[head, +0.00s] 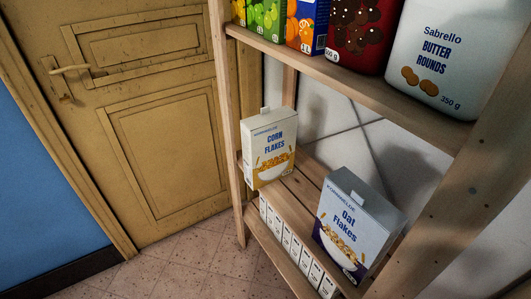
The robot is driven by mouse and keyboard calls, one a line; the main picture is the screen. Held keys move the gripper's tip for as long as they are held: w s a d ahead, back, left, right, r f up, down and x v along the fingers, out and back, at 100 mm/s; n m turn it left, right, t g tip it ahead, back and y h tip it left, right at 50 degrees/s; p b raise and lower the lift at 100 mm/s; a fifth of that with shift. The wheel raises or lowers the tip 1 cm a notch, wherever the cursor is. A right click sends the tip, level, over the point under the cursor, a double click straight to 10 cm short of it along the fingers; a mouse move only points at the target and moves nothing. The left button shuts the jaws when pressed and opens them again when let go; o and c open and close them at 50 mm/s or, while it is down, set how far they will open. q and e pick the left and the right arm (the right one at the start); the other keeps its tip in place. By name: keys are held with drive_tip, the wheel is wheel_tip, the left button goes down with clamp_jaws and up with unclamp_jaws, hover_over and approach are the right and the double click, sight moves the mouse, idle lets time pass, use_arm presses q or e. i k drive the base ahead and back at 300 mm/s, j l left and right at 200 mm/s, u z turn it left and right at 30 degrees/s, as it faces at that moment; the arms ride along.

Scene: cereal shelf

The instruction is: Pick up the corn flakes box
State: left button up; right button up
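The corn flakes box (269,150) is a cream carton with blue "CORN FLAKES" lettering and a picture of a bowl of flakes. It stands upright at the left end of the lower wooden shelf (298,191), close to the left upright of the rack. A small tab sticks up from its top. Neither of my grippers shows in the head view.
A blue-grey oat flakes box (347,222) stands to the right on the same shelf, nearer me. A row of small white cards (287,240) lines its front edge. The upper shelf (340,68) holds several packages. A yellow door (140,110) is at left.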

sight(268, 150)
drive_tip(key=z, duration=0.75)
drive_tip(key=j+z, duration=0.5)
drive_tip(key=z, duration=0.2)
drive_tip(key=j+z, duration=0.2)
drive_tip(key=z, duration=0.15)
drive_tip(key=j+z, duration=0.15)
drive_tip(key=j, duration=0.15)
drive_tip(key=k+j+z, duration=0.15)
drive_tip(key=j, duration=0.15)
drive_tip(key=k+j+z, duration=0.15)
drive_tip(key=j, duration=0.15)
drive_tip(key=k+j, duration=0.15)
drive_tip(key=j, duration=0.25)
drive_tip(key=k+j+z, duration=0.1)
drive_tip(key=j, duration=0.3)
